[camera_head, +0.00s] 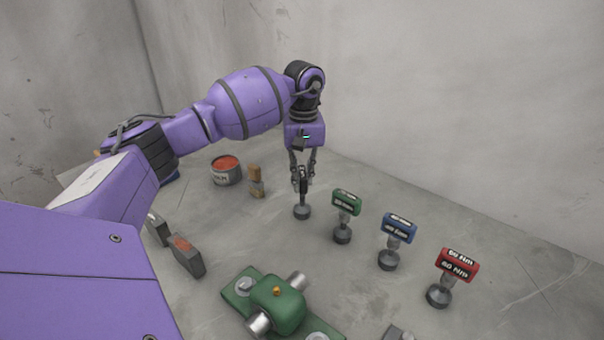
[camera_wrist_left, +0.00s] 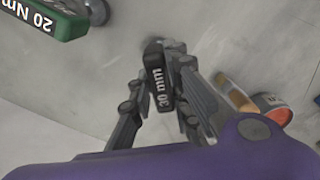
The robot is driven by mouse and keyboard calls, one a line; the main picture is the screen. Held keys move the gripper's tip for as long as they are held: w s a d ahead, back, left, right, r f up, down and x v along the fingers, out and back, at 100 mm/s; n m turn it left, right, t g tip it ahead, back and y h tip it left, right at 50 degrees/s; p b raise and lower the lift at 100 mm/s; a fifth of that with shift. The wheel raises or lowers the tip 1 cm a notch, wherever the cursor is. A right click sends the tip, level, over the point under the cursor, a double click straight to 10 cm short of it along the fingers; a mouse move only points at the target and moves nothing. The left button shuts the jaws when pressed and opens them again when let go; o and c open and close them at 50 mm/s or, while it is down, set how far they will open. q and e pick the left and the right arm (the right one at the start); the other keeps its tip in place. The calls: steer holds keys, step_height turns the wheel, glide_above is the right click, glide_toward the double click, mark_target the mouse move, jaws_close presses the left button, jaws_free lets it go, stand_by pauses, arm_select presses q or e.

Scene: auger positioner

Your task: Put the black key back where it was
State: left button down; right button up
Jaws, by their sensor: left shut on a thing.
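My left gripper (camera_head: 302,183) points down from above and is shut on the black key's head. The fingers (camera_wrist_left: 165,72) are on both sides of the head in the left wrist view and hide part of it. My right gripper is not in view.
A green key (camera_head: 345,203), a blue key (camera_head: 398,228) and a red key (camera_head: 456,264) stand to the right. A green-bodied device (camera_head: 279,303) is in front. A can with red contents (camera_head: 226,171), a small wooden-topped item (camera_head: 256,182) and dark blocks (camera_head: 187,256) are to the left.

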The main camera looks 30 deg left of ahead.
arm_select(q)
steer(key=shift+f, duration=0.1)
steer(key=c, duration=1.6)
jaws_free()
steer(key=shift+c, duration=0.2)
step_height(320, 180, up, 12)
steer(key=b, duration=0.1)
steer(key=shift+w, duration=0.15)
